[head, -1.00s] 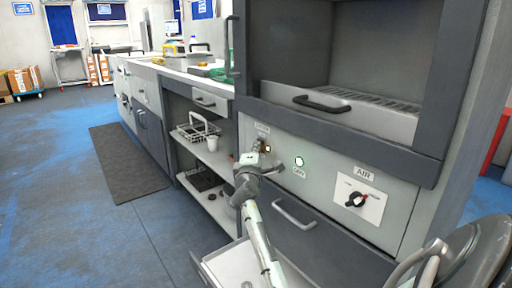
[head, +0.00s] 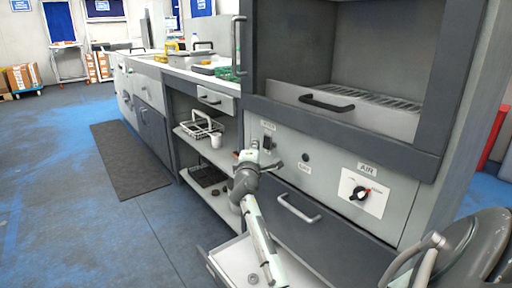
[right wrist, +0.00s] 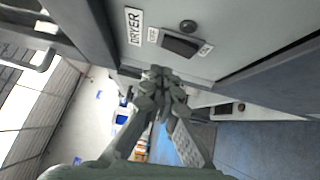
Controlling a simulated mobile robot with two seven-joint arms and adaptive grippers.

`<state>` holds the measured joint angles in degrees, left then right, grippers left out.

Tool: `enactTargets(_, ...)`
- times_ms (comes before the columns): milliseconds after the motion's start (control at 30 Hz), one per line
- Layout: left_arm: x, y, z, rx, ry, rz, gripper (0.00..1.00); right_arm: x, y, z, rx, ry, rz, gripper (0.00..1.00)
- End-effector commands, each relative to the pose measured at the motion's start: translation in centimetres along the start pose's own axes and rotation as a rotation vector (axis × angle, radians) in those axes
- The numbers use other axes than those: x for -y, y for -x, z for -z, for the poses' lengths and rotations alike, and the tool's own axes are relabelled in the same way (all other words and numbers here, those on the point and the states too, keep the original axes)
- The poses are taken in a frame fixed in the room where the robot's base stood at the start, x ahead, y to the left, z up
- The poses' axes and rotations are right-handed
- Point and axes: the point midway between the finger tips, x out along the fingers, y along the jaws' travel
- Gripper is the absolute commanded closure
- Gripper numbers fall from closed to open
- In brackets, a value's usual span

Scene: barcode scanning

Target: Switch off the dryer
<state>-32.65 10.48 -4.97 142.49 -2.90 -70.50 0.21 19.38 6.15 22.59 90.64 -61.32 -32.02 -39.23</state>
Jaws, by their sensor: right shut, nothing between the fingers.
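The dryer panel (head: 330,178) is a light grey front below an open chamber. Its dark rocker switch (head: 267,142) sits under a small label; it also shows in the right wrist view (right wrist: 181,44) beside the DRYER label (right wrist: 133,26). My left gripper is not in view.
An AIR knob (head: 360,193) is on the panel's right. A drawer handle (head: 298,209) sticks out below. An open drawer (head: 238,262) lies under my right arm. Shelves with a white rack (head: 203,128) stand to the left.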

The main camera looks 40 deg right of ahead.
Motion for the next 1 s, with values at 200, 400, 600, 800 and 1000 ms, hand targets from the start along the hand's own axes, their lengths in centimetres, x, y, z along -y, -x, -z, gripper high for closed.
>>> enactTargets(200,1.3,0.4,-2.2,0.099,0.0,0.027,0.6,-0.6,3.5,0.0,-0.002,-0.001,0.0,1.0)
enactTargets(400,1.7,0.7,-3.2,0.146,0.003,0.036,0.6,-1.2,7.5,-0.1,-0.001,-0.002,0.001,1.0)
enactTargets(600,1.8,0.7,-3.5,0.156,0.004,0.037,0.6,-1.6,9.5,0.0,-0.001,-0.001,-0.001,1.0)
enactTargets(800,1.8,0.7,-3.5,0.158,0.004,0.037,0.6,-1.6,9.8,-0.1,-0.001,0.0,0.0,1.0)
enactTargets(1000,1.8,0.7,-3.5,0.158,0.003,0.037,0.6,-1.6,9.8,-0.1,-0.001,0.0,-0.001,1.0)
